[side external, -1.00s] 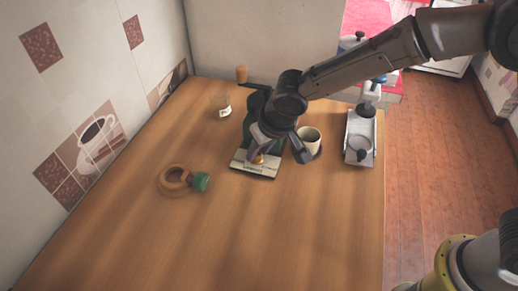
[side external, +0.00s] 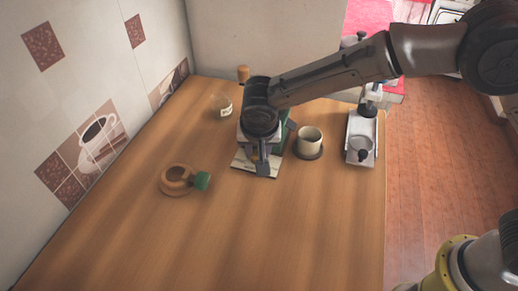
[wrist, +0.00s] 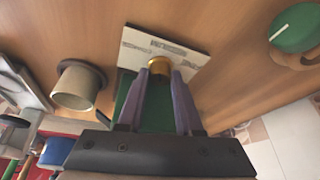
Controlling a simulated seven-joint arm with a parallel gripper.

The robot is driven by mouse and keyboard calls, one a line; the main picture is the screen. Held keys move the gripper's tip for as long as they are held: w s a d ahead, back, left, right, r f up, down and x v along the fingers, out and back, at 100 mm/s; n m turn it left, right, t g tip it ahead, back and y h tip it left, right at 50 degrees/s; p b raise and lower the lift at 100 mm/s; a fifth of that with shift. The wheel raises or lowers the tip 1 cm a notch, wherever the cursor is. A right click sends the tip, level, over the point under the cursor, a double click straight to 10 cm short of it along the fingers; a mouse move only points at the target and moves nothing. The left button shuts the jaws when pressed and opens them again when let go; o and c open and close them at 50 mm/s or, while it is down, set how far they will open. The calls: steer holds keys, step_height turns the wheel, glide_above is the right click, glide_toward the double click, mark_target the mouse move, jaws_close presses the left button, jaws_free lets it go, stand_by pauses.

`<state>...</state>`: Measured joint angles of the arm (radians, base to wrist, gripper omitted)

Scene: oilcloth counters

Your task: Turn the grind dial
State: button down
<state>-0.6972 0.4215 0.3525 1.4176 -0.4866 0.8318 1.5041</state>
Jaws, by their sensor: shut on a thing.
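The grind dial (wrist: 159,65) is a small gold knob low on the front of a green grinder (wrist: 158,112), just above its pale lettered base plate (wrist: 188,54). My gripper (wrist: 160,76) is shut on the dial, with one finger on each side of it in the wrist view. In the side view my gripper (side external: 263,165) is over the base plate (side external: 242,163). It hides the dial and most of the green grinder (side external: 281,136) there.
A cream cup (side external: 310,138) on a dark saucer stands close to the right of the grinder. A scale-like stand (side external: 361,150) is farther right. A glass jar (side external: 222,104) stands behind. The front of the counter is clear.

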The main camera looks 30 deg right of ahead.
steer(key=m, duration=0.2)
steer(key=m+g+h, duration=0.1)
steer(key=m, duration=0.1)
steer(key=shift+w+a+m+h, duration=0.2)
steer(key=shift+m+h, duration=0.1)
steer(key=shift+m, duration=0.1)
steer(key=m, duration=0.2)
steer(key=m+g+h, duration=0.1)
steer(key=m, duration=0.1)
steer(key=shift+w+a+m+g, duration=0.1)
steer(key=shift+m+g, duration=0.2)
steer(key=m+g, duration=0.1)
steer(key=m, duration=0.3)
steer(key=shift+w+g, duration=0.15)
steer(key=shift+g, duration=0.25)
steer(key=shift+w+m+g, duration=0.1)
steer(key=shift+m+g, duration=0.5)
steer(key=shift+m, duration=1.2)
steer(key=c, duration=0.8)
jaws_free()
steer(key=shift+c, duration=0.2)
